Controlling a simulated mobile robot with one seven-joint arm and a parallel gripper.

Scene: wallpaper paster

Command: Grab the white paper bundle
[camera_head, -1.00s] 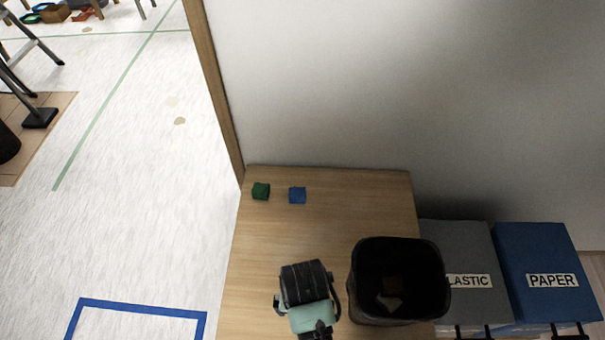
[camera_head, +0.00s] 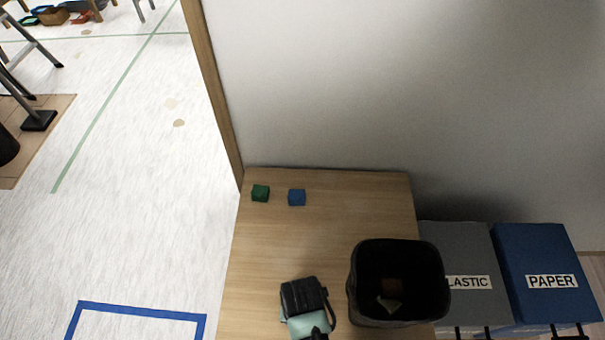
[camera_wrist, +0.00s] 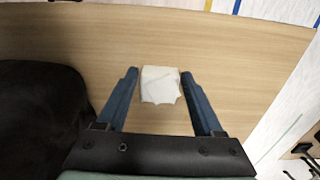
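The white paper bundle (camera_wrist: 161,86) shows in the wrist view as a small crumpled white piece over the wooden table. My gripper (camera_wrist: 159,74) is open, with one blue-grey finger on each side of the bundle. Narrow gaps seem to show between the fingers and the bundle; I cannot tell their height difference. In the head view, my gripper's dark body (camera_head: 303,296) is over the front part of the table and hides the fingertips. The bundle is not visible in the head view.
A black bin (camera_head: 362,307) stands close to the right of my gripper, with small scraps inside. A green cube (camera_head: 260,193) and a blue cube (camera_head: 297,197) sit at the table's (camera_head: 345,205) back. Grey plastic (camera_head: 455,245) and blue paper (camera_head: 535,250) bins stand right of the table.

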